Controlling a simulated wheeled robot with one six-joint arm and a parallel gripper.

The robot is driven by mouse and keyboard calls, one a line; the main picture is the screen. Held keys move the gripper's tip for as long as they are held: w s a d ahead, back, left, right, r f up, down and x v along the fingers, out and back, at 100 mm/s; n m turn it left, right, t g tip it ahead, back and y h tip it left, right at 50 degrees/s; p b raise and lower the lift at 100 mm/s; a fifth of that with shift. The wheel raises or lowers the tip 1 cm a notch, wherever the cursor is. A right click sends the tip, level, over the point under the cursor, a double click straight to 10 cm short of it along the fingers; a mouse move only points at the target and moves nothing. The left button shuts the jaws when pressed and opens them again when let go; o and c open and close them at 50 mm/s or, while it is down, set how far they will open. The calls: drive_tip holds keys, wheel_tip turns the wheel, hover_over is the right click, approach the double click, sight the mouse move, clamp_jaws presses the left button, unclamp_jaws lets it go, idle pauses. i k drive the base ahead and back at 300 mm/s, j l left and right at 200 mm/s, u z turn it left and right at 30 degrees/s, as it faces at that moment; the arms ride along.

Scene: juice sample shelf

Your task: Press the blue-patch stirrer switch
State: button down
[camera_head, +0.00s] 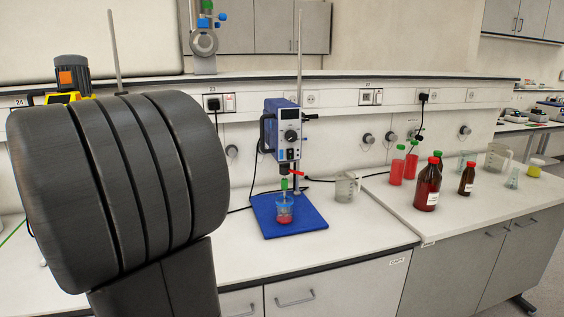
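An overhead stirrer (283,128) with a blue side and a grey front stands on the bench at the middle of the picture. Its front has a round dark knob (291,136) and small dark controls (290,154) below it; which of these is the switch is too small to tell. The stirrer stands on a blue base plate (308,222). A beaker (284,213) with red liquid sits on the plate under the stirrer's shaft. My gripper is not in view; a large black ribbed part of my arm fills the left side.
A glass jug (346,187) stands right of the stirrer. Red bottles with green caps (397,167), brown bottles (428,186) and other glassware stand on the right bench. A yellow and orange device (72,78) is partly hidden at left. Bench front by the blue plate is clear.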

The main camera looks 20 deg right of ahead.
sight(290, 153)
drive_tip(key=l+z, duration=0.1)
drive_tip(key=z, duration=0.35)
drive_tip(key=i+l+z, duration=0.1)
drive_tip(key=z, duration=0.3)
drive_tip(key=i+z, duration=0.1)
drive_tip(key=z, duration=0.35)
drive_tip(key=i+l+z, duration=0.1)
drive_tip(key=z, duration=0.3)
